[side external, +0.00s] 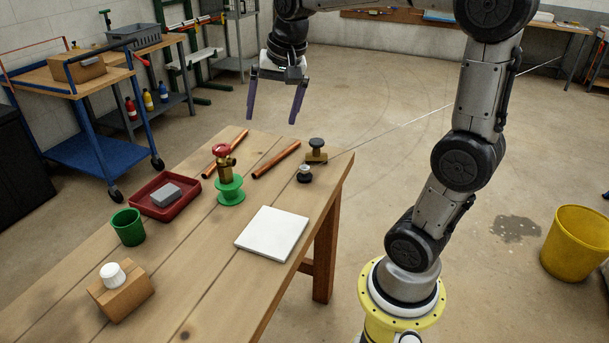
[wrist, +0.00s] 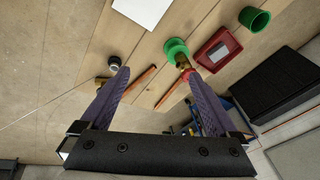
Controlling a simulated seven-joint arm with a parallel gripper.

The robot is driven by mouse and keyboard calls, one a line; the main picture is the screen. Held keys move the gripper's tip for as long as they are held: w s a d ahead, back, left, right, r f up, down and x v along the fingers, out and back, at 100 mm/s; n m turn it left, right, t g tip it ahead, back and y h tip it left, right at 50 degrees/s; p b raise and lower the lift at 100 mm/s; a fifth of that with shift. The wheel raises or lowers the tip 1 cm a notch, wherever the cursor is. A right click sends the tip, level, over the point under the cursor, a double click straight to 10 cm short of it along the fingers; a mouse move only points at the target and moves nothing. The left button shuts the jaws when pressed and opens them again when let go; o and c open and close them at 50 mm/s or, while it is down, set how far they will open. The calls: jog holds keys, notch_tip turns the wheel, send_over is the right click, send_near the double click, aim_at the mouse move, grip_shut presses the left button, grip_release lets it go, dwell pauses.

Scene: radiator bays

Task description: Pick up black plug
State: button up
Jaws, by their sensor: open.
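A black plug (side external: 316,144) with a round top stands in a small brown block (side external: 318,157) at the table's right far corner. In the wrist view the brown block (wrist: 101,81) shows only in part beside the left finger, and the plug cannot be made out. My gripper (side external: 271,120) is open and empty, high above the table's far end, up and to the left of the plug. Its two purple fingers point down.
A black knob with a pale top (side external: 304,174) stands close in front of the plug. Copper pipes (side external: 277,160), a brass valve on a green flanged stand (side external: 230,190), a white plate (side external: 272,233), a red tray (side external: 184,207), a green cup (side external: 128,228) and a block with a white plug (side external: 120,290) share the table.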

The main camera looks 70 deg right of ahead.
jog(key=w+d+f+m+g, duration=0.1)
jog(key=w+d+f+m, duration=0.1)
jog(key=d+f, duration=0.3)
jog(key=w+d+f+m+g, duration=0.1)
jog(key=w+d+f+m, duration=0.1)
jog(key=d, duration=0.6)
jog(key=m+g+y, duration=0.1)
jog(key=m, duration=0.1)
send_over(305, 166)
jog(key=f, duration=1.5)
jog(key=shift+s+a, duration=0.2)
jog(key=shift+s, duration=0.1)
jog(key=shift+w+d+f, duration=0.1)
jog(key=shift+w+f, duration=0.05)
jog(key=shift+f, duration=1.45)
jog(key=shift+w+f, duration=0.15)
jog(key=shift+f, duration=1.45)
jog(key=c, duration=1.4)
jog(key=shift+c, duration=0.2)
jog(key=shift+r, duration=0.1)
